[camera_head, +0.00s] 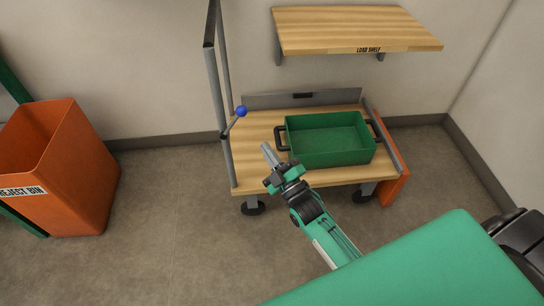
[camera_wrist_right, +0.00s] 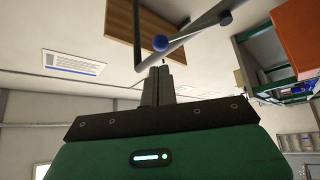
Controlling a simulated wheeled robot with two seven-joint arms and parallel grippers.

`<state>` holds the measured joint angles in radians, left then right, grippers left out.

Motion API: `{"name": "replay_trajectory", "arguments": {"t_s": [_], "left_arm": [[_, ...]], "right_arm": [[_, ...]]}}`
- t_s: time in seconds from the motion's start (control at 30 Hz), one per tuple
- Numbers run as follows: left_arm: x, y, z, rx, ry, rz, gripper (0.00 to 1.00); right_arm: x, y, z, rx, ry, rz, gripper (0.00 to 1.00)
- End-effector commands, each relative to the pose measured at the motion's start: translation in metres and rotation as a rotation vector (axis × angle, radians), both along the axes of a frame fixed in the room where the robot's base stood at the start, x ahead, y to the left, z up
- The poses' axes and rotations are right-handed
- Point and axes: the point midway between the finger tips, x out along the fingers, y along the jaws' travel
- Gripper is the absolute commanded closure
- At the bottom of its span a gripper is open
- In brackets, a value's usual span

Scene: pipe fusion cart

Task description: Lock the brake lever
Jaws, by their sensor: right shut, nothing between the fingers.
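The brake lever (camera_head: 232,123) is a thin rod with a blue ball knob (camera_head: 241,111), joined to the grey upright post at the left side of the cart. The rod slants up and to the right from the post. My right gripper (camera_head: 266,148) is shut and empty, over the cart deck to the right of and below the knob, apart from it in the head view. In the right wrist view the blue knob (camera_wrist_right: 160,43) shows just beyond the closed fingertips (camera_wrist_right: 164,70); I cannot tell the exact gap. My left gripper is not in view.
A green tote (camera_head: 325,160) with black handles sits on the wooden cart deck (camera_head: 250,128), right of my gripper. A wooden load shelf (camera_head: 355,28) hangs on the wall above. An orange reject bin (camera_head: 82,180) stands at left, with free floor between it and the cart.

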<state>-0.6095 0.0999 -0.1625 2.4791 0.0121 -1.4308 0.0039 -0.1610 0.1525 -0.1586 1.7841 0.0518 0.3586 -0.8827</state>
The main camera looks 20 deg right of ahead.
Motion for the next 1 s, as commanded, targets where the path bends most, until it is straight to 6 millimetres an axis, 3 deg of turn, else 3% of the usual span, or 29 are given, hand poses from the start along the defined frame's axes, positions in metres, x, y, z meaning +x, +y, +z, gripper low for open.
{"name": "replay_trajectory", "arguments": {"t_s": [0.3, 0.5, 1.0], "left_arm": [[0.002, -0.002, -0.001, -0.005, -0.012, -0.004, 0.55], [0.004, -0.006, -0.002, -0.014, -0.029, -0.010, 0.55], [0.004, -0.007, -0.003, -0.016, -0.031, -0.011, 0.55]], "right_arm": [[0.053, 0.012, 0.023, 0.000, -0.003, 0.000, 1.00], [0.076, 0.016, 0.032, 0.000, -0.001, 0.000, 1.00], [0.086, 0.019, 0.035, 0.000, 0.001, 0.001, 1.00]]}}
